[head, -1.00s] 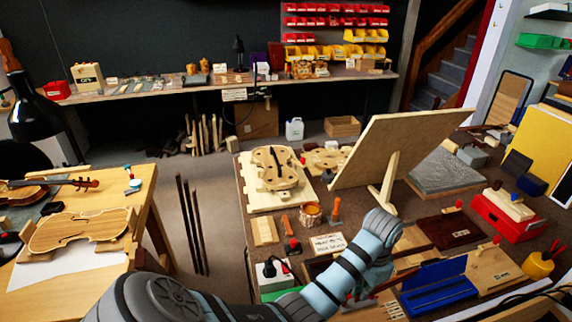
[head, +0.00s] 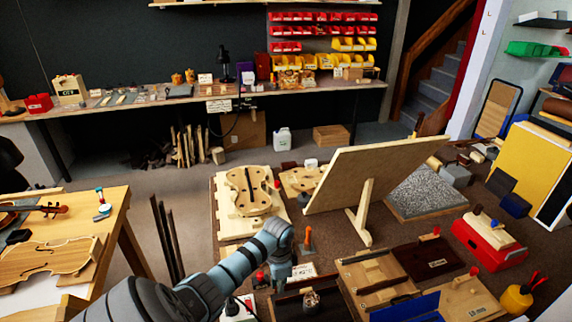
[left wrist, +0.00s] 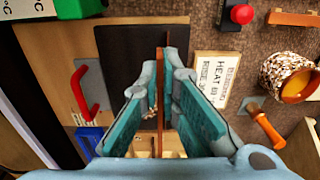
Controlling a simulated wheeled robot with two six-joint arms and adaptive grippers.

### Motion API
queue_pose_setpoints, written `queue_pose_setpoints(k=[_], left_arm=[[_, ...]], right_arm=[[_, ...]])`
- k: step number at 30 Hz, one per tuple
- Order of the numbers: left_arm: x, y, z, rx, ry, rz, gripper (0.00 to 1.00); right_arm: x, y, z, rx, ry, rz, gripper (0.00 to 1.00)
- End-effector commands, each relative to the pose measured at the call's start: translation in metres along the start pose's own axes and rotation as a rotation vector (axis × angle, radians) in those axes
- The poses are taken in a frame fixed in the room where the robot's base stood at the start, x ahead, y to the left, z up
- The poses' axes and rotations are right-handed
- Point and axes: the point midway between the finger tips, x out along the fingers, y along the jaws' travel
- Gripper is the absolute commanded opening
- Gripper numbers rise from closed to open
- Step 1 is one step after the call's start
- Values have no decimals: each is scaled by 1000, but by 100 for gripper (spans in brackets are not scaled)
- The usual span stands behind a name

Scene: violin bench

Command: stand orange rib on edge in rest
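My left gripper (head: 281,278) is over the near part of the dark bench, beside the small lettered sign. In the left wrist view its two teal fingers (left wrist: 161,75) are close together around a thin orange-brown strip, the orange rib (left wrist: 160,62). The rib stands edge-on to the camera between the fingers, and its lower part is partly hidden by them. A flat dark panel (left wrist: 122,48) on a wooden base lies below. I cannot clearly pick out the rest; the arm covers part of this area. My right gripper is in neither view.
The lettered sign (left wrist: 214,78), a jar of shavings (left wrist: 288,76) and an orange-handled tool (left wrist: 266,124) lie right of the fingers in the wrist view. A large tilted board (head: 375,175) stands behind. Wooden trays (head: 350,262) lie to the right.

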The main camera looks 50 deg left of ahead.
Motion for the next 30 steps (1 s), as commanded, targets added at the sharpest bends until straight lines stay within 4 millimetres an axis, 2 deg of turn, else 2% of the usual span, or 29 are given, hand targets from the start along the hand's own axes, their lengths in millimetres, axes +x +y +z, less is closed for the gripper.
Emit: queue_pose_setpoints(k=[3, 6, 9, 12, 15, 24, 27, 30], left_arm=[[16, 0, -3, -1, -3, 5, 0], [38, -1, -4, 1, -3, 2, 0], [53, 0, -4, 1, -4, 3, 0], [64, 0, -4, 1, -5, 3, 0], [72, -1, -4, 1, -4, 2, 0], [78, 0, -5, 1, -4, 2, 0], [78, 0, -5, 1, -4, 2, 0], [78, -1, -4, 1, -4, 2, 17]], right_arm=[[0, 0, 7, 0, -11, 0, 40], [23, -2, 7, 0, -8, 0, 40], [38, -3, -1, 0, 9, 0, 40], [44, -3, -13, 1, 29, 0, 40], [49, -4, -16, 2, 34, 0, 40], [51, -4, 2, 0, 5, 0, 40], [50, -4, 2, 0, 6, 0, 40], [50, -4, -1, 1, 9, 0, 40]])
